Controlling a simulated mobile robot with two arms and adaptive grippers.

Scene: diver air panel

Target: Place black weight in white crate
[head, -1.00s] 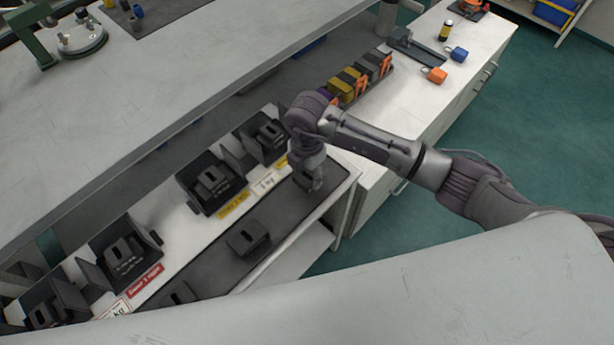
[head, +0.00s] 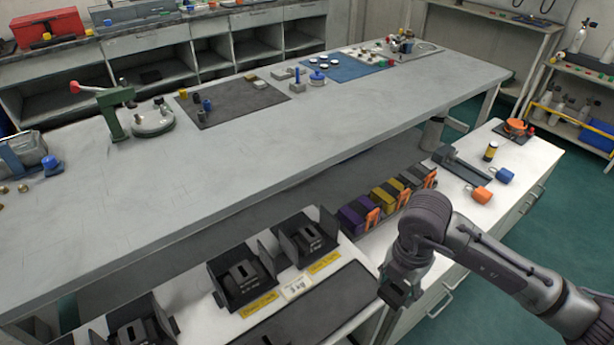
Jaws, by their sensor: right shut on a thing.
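My right gripper (head: 400,282) points down at the lower right, just off the right end of the dark mat (head: 318,310). It is shut on a black weight (head: 393,294), which shows as a small dark block at the fingertips, partly hidden by the fingers. Other black weights sit in black holders on the white bench, one in the middle holder (head: 243,277) and one in the right-hand holder (head: 305,238). I cannot make out a white crate in this view. My left gripper is not in view.
A long grey table (head: 330,125) stands behind the bench. Purple, yellow and grey belts (head: 385,205) lie to the right of the holders. A blue mug (head: 503,176) and an orange mug (head: 481,195) stand on the white cabinet. Green floor is free at the right.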

